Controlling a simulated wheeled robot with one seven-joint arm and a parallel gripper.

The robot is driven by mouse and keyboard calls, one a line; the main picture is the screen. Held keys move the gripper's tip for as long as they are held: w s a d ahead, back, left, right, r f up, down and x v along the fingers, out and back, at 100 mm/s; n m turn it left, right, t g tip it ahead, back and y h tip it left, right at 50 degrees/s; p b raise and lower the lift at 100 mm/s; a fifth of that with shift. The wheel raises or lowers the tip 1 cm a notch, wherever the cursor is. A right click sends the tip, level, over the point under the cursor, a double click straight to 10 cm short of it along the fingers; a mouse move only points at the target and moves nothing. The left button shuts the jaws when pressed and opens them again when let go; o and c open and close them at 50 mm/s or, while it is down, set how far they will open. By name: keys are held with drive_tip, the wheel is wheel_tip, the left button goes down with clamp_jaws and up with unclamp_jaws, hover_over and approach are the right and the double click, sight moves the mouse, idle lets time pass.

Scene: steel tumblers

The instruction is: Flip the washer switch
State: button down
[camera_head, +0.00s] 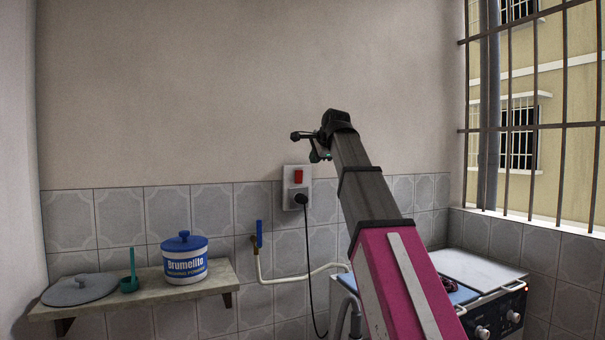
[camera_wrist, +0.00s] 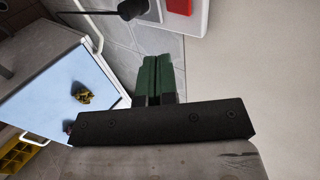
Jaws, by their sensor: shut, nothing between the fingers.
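The switch also shows at the top of the wrist view (camera_wrist: 179,6), partly cut off by the frame. My gripper (camera_head: 316,156) is up and to the right of the switch in the head view. Its green fingers (camera_wrist: 158,62) are together and empty in the wrist view, apart from the switch in the picture. The washer (camera_head: 478,270) stands at the right, partly hidden behind my arm.
A black cord (camera_head: 308,260) hangs from the plug. A blue-handled tap (camera_head: 259,234) and pipe are left of it. A shelf (camera_head: 215,279) holds a Brumelito tub (camera_head: 185,262), a green scoop (camera_head: 130,284) and a grey lid (camera_head: 80,289). A barred window is at right.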

approach(299, 174)
drive_tip(key=x, duration=0.4)
drive_tip(key=s+f+x, duration=0.1)
drive_tip(key=x, duration=0.1)
drive_tip(key=shift+w+d+f, duration=0.15)
drive_tip(key=shift+w+f, duration=0.05)
drive_tip(key=shift+f, duration=0.05)
drive_tip(key=shift+w+a, duration=0.25)
drive_tip(key=shift+w, duration=0.3)
drive_tip(key=shift+r, duration=0.1)
drive_tip(key=shift+w+a+r+g, duration=0.2)
drive_tip(key=shift+w+r+g, duration=0.05)
drive_tip(key=shift+w+g, duration=0.25)
drive_tip(key=shift+s+f, duration=0.15)
drive_tip(key=shift+s, duration=0.05)
drive_tip(key=shift+r, duration=0.2)
